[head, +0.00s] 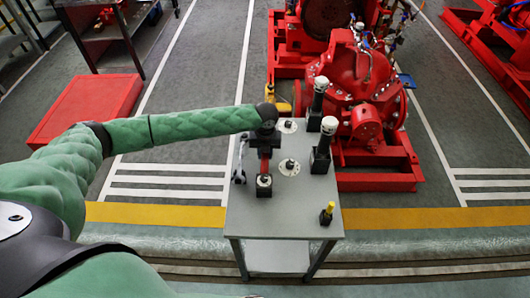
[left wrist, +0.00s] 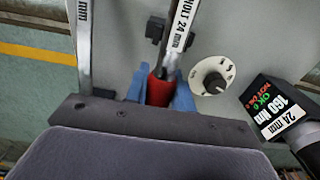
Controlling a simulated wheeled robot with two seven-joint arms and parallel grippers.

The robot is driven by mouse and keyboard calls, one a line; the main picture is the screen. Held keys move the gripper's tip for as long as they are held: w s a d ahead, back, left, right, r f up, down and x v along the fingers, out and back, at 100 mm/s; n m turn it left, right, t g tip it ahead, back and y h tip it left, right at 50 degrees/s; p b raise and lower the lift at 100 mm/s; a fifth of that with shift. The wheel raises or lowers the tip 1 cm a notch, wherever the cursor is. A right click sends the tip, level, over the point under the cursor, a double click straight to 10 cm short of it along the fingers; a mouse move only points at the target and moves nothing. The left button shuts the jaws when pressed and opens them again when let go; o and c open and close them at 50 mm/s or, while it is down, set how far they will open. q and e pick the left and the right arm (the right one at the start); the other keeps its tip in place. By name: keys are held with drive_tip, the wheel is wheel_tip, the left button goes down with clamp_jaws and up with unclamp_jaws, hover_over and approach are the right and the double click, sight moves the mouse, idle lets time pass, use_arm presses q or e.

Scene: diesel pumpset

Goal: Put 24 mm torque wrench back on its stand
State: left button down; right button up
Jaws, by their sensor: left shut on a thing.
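My left gripper (head: 265,150) is over the left part of a grey table. In the left wrist view its blue fingers (left wrist: 160,90) are shut on a red handle (left wrist: 159,92). The handle joins a silver shaft (left wrist: 190,20) with a label ending in "24 mm"; the red part also shows in the head view (head: 264,166). I cannot tell whether it touches the table. A black block labelled "160 Nm" and "24 mm" (left wrist: 275,108) is to the right in the left wrist view, apart from the gripper. My right gripper is not in view.
The grey table (head: 300,228) carries two tall black tools with white tops (head: 318,100) (head: 325,146), round white dials (head: 289,167) and a yellow-topped piece (head: 328,211). Another silver tool (left wrist: 84,45) lies left of the gripper. A red pump (head: 360,80) stands behind the table.

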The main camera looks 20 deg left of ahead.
use_arm(q)
drive_tip(key=shift+f+b, duration=0.35)
drive_tip(key=shift+f, duration=0.6)
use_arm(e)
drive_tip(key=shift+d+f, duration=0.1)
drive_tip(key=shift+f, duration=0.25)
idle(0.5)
use_arm(q)
drive_tip(key=c, duration=1.1)
unclamp_jaws()
drive_tip(key=shift+f, duration=0.1)
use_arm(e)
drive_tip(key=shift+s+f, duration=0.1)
use_arm(q)
wheel_tip(320, 180, up, 7)
drive_tip(key=b, duration=0.3)
drive_tip(key=shift+f, duration=0.2)
drive_tip(key=shift+r, duration=0.7)
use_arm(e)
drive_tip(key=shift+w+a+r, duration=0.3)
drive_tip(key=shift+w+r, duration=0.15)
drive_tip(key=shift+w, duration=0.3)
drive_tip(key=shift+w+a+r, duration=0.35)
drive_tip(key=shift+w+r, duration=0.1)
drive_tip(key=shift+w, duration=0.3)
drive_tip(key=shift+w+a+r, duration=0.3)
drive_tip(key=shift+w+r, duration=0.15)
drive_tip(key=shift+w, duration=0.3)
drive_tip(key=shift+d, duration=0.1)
